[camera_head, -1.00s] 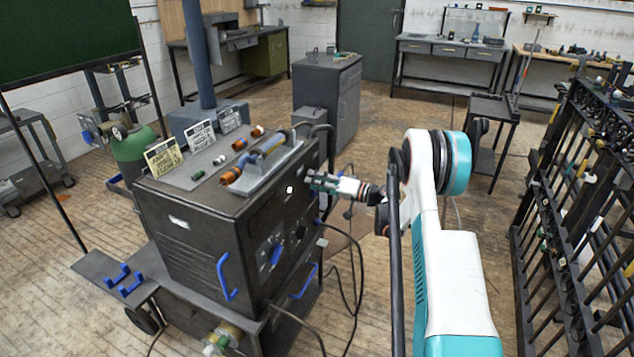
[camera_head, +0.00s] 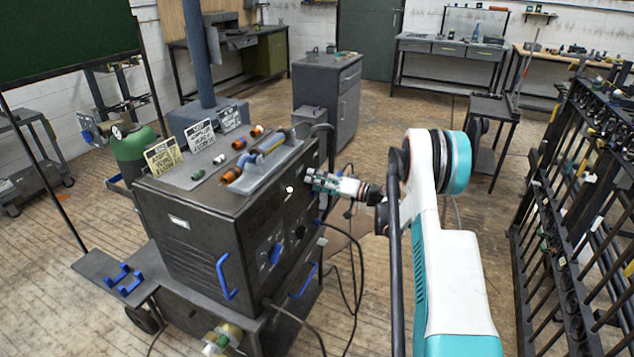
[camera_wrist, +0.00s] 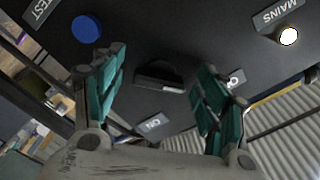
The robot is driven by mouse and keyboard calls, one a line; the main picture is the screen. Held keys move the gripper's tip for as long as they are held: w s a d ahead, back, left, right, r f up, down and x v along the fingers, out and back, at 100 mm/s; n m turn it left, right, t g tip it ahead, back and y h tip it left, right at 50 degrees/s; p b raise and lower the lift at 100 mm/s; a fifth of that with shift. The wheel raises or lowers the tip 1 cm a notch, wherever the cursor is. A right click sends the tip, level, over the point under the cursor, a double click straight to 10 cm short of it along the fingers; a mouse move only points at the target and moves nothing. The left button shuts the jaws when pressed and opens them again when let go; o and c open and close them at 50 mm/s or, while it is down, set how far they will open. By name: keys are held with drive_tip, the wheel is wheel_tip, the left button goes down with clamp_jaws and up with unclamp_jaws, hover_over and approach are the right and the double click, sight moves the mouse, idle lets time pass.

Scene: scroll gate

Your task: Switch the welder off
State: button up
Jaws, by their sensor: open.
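The welder (camera_head: 190,232) is a dark box on a cart at the left of the head view. My gripper (camera_head: 312,180) is at the upper part of its front panel. In the wrist view my gripper (camera_wrist: 165,95) is open, with teal-padded fingers on either side of a dark switch (camera_wrist: 160,76). Small labels sit by the switch; one reads like "ON" (camera_wrist: 153,124), the other (camera_wrist: 236,78) is partly covered by a finger. A lit white lamp (camera_wrist: 288,36) sits by a "MAINS" label (camera_wrist: 277,15). I cannot tell whether the fingers touch the switch.
A blue round button (camera_wrist: 86,28) is beside a "TEST" label (camera_wrist: 38,12) on the panel. Cables (camera_head: 352,270) hang before the welder. A black rack (camera_head: 585,200) stands at the right. A grey cabinet (camera_head: 325,95) stands behind.

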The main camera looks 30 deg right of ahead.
drive_tip(key=v, duration=1.2)
